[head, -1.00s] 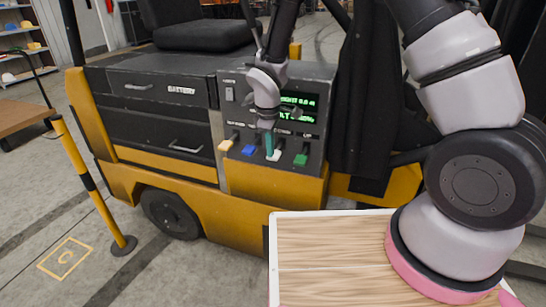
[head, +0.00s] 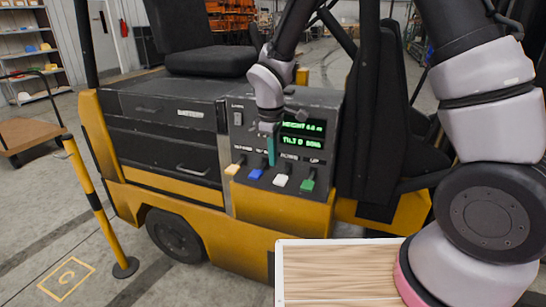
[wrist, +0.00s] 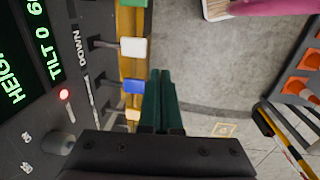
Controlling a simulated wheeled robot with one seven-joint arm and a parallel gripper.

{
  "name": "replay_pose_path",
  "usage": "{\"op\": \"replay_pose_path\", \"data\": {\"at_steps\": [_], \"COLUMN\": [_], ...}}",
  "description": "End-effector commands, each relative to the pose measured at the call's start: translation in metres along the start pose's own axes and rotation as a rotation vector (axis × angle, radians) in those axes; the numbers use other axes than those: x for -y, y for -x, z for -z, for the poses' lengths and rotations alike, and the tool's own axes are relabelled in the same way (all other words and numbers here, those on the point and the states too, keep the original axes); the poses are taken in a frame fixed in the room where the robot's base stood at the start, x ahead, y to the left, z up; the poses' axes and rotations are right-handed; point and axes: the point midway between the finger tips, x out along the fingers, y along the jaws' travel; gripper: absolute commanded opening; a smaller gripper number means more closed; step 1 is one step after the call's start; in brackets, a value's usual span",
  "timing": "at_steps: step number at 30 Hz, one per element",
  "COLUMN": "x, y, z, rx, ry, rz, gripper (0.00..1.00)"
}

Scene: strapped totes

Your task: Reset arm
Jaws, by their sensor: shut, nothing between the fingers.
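My gripper (head: 271,150) hangs in front of the forklift's control panel (head: 238,139), above the row of lever knobs. Its green fingers are together and empty; they also show in the wrist view (wrist: 161,100). Below it in the head view are the yellow (head: 233,169), blue (head: 256,173), white (head: 280,180) and green (head: 308,185) knobs. In the wrist view the white knob (wrist: 133,47) and blue knob (wrist: 133,86) lie left of the fingers, and they look apart from them. The panel's display (head: 302,135) shows green height and tilt text.
The yellow forklift (head: 190,212) fills the middle, with a black seat (head: 210,60) on top. A striped post (head: 95,205) stands at left beside a floor marking (head: 67,279). A wooden-topped board (head: 335,272) is at lower right under my arm. Open floor lies at left.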

Motion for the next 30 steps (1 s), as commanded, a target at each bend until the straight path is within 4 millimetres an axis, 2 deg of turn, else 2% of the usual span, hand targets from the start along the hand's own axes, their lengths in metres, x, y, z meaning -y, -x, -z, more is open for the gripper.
{"op": "replay_pose_path", "data": {"at_steps": [8,11,14,16,21,26,30], "x": [-0.001,-0.006,-0.021,-0.034,-0.057,-0.06,-0.05], "y": [0.0,0.01,0.037,0.065,0.137,0.195,0.237], "z": [0.0,-0.005,-0.02,-0.037,-0.094,-0.15,-0.198], "rx": [-0.001,-0.011,-0.038,-0.068,-0.158,-0.253,-0.345], "ry": [-0.002,-0.035,-0.131,-0.235,-0.536,-0.81,-1.04], "rz": [0.0,-0.005,-0.016,-0.026,-0.044,-0.052,-0.053], "gripper": [0.0,0.0,0.0,0.0,0.0,0.0,0.0]}}
